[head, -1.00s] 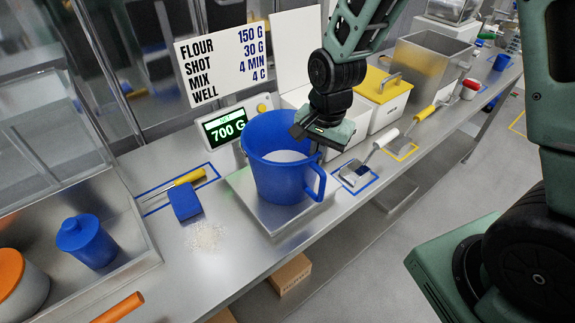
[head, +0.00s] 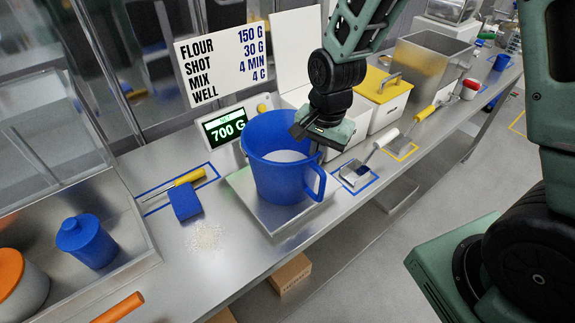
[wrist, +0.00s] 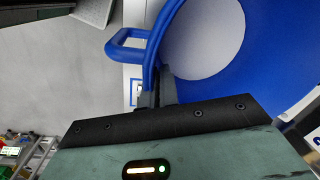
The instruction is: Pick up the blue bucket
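The blue bucket (head: 280,178) stands upright on the steel scale plate (head: 240,186), with pale contents inside and its handle toward the right front. My gripper (head: 316,152) points down at the bucket's right rim, by the top of the handle. In the wrist view the dark fingers (wrist: 158,88) are close together with the blue wall of the bucket (wrist: 262,75) between them, so the gripper looks shut on the rim. The fingertips are partly hidden by the bucket wall.
The scale display (head: 226,127) reads 700 G. A metal scoop (head: 354,173) lies to the right. A yellow-lidded container (head: 383,86) stands behind my gripper.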

